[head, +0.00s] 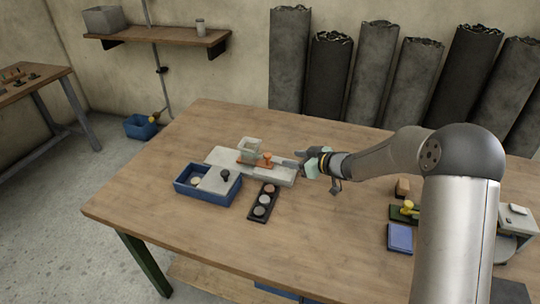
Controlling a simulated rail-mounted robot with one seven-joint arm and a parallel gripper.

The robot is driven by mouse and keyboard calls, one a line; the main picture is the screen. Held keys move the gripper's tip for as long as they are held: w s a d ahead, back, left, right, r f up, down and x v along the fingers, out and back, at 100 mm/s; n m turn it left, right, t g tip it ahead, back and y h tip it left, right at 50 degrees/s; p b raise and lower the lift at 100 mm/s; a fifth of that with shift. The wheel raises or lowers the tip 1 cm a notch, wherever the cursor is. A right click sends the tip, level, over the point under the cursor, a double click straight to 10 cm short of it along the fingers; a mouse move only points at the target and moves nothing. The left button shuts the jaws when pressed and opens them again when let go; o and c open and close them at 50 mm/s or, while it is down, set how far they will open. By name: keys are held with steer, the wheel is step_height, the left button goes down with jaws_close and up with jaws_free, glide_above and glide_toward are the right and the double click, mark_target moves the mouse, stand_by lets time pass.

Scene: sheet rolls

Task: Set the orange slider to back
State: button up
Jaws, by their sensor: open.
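The orange slider (266,158) is a small upright orange knob on the pale grey base (222,158) near the middle of the table. An orange strip (246,163) runs along the base beside it. A small grey open box (249,146) stands just left of the knob. My gripper (289,162) is open and reaches in from the right, its fingers pointing left toward the knob. The fingertips look close to the knob; I cannot tell whether they touch it. Nothing shows between the fingers.
A blue tray (211,199) with a grey lid and black knob lies front left. A black holder (254,215) with round pieces lies in front. A blue pad (400,239), a yellow-handled item (408,208) and a wooden block (402,188) lie right. The table's left end is clear.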

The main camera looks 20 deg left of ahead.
mark_target(268, 155)
steer(key=x, duration=1.1)
steer(key=shift+w+a, duration=0.1)
steer(key=shift+a, duration=0.05)
